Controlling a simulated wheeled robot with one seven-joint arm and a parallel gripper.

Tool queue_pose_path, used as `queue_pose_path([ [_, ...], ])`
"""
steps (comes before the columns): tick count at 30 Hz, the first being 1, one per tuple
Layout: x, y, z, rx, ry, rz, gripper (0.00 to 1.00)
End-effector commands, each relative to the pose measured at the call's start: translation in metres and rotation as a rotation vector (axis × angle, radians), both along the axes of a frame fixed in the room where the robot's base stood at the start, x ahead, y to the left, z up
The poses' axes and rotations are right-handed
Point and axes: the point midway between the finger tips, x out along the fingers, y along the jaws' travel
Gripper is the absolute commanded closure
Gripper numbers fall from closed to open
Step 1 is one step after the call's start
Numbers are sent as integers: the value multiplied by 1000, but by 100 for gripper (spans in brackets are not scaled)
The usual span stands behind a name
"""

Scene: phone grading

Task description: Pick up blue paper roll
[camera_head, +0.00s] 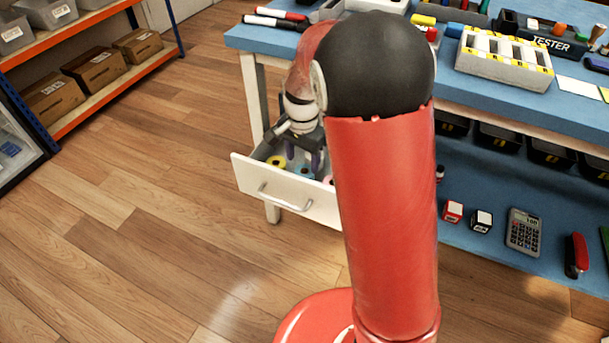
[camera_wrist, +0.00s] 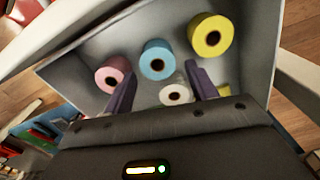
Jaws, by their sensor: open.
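The blue paper roll (camera_wrist: 159,60) stands in the open drawer (camera_wrist: 120,35), its round end with a dark hole facing the wrist camera. In the head view the blue roll (camera_head: 304,171) shows small and partly hidden by my arm. My gripper (camera_wrist: 155,82) is open over the drawer, its two purple fingers spread. In the wrist view the blue roll lies between and just beyond the fingertips, with nothing held. In the head view my gripper (camera_head: 302,160) is inside the drawer opening, partly hidden by my arm.
A pink roll (camera_wrist: 114,75), a yellow roll (camera_wrist: 211,36) and a white roll (camera_wrist: 174,94) stand around the blue one. The drawer front (camera_head: 285,195) and side walls stand close. The blue workbench (camera_head: 560,110) lies to the right; the floor at left is clear.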

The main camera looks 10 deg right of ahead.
Motion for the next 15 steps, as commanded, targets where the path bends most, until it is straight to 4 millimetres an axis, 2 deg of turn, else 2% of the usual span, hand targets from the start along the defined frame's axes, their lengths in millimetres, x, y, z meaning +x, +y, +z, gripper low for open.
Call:
queue_pose_path([
  [10,-2,-5,-49,0,4,1,43],
  [15,-1,-4,-59,-1,1,3,43],
])
